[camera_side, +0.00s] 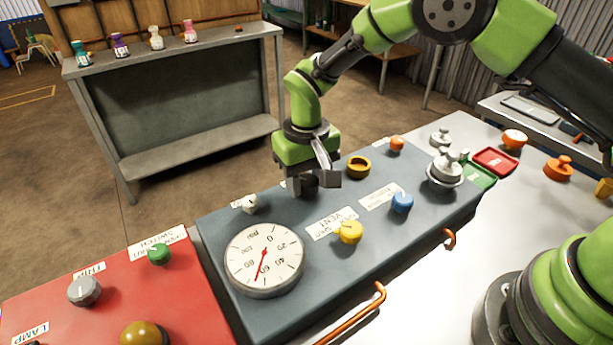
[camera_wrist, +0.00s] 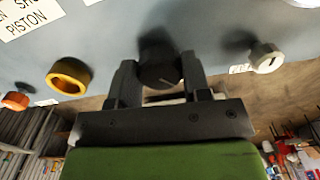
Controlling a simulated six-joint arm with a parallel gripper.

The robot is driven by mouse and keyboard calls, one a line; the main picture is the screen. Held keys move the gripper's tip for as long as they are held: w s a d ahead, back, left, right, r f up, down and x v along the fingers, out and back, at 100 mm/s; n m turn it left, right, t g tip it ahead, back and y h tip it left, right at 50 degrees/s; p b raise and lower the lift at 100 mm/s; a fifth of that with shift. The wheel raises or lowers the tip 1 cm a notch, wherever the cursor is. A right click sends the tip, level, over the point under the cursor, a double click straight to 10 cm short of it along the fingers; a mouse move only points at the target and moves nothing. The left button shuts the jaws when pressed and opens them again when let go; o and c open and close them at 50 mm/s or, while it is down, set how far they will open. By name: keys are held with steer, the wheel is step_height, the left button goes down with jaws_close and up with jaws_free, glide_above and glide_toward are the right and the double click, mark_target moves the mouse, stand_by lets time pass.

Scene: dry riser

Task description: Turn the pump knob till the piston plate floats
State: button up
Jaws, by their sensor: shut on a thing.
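My gripper (camera_side: 311,183) reaches down to the far edge of the blue-grey panel (camera_side: 330,270).
Near my gripper are a white knob (camera_side: 250,204), a yellow ring (camera_side: 358,166), a yellow knob (camera_side: 350,232), a blue knob (camera_side: 402,203) and an orange knob (camera_side: 397,143). A red panel (camera_side: 120,290) stands at left.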

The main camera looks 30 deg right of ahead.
steer(key=o, duration=0.9)
steer(key=shift+o, duration=0.2)
step_height(320, 180, up, 10)
steer(key=shift+r, duration=0.1)
step_height(320, 180, up, 6)
steer(key=t, duration=0.1)
glide_above(307, 179)
steer(key=s+d, duration=0.2)
steer(key=s+d+r+m+t+y, duration=0.1)
steer(key=s+d+r+t+y, duration=0.1)
steer(key=s+d+r, duration=0.4)
steer(key=s+d+r+m+t, duration=0.1)
steer(key=s+t, duration=0.1)
steer(key=s, duration=0.6)
steer(key=s+d+r+m+t, duration=0.1)
steer(key=s+t, duration=0.1)
steer(key=s, duration=0.5)
steer(key=shift+s+r, duration=0.3)
steer(key=shift+s, duration=0.05)
